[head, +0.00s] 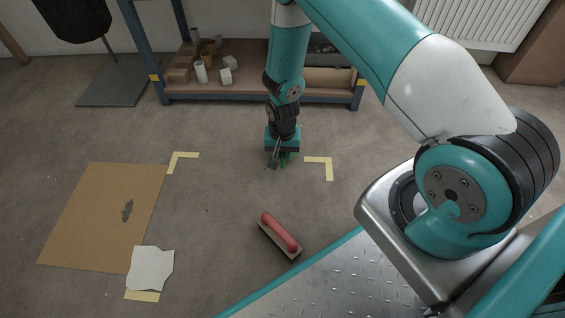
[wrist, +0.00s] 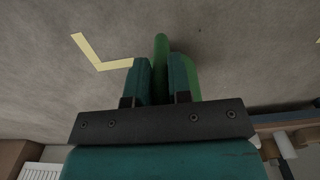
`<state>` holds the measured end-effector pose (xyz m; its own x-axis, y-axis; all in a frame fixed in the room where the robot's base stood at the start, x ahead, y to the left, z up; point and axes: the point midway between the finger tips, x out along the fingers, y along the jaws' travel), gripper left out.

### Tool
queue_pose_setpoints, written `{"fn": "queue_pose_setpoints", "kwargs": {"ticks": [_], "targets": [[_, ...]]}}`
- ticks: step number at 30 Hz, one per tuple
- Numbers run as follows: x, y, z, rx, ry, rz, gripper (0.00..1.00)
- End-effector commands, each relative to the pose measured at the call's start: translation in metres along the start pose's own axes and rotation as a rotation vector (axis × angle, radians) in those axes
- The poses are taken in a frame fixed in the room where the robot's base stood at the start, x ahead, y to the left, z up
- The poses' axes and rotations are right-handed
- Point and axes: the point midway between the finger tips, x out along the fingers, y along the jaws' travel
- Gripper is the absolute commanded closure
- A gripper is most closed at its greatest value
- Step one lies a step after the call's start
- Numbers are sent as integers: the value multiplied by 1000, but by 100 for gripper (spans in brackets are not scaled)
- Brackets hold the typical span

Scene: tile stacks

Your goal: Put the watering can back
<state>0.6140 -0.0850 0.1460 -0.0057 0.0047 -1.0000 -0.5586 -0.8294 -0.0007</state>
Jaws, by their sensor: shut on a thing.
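My gripper (head: 281,158) points down, low over the floor between two yellow tape corners, and is shut on a green thing, apparently the watering can (head: 291,157). Another green part lies beside the right finger. The rest of the can is hidden, and I cannot tell whether it touches the floor.
Yellow tape corners (head: 322,162) (head: 184,158) mark the floor. A red-handled trowel (head: 280,232) lies in front. A brown board (head: 90,215) and white paper (head: 150,268) lie at left. A low shelf (head: 240,96) with cups and blocks stands behind. Floor around my gripper is clear.

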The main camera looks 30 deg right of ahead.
Motion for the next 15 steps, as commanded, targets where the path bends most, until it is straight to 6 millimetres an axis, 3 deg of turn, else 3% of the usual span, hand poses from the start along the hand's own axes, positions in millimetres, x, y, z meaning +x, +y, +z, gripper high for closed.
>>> {"fn": "queue_pose_setpoints", "kwargs": {"ticks": [3, 6, 15], "targets": [[24, 0, 0, 0, 1, 0, 100], [34, 0, -1, 0, 2, 0, 100], [33, 0, -1, 0, 2, -1, 100]]}}
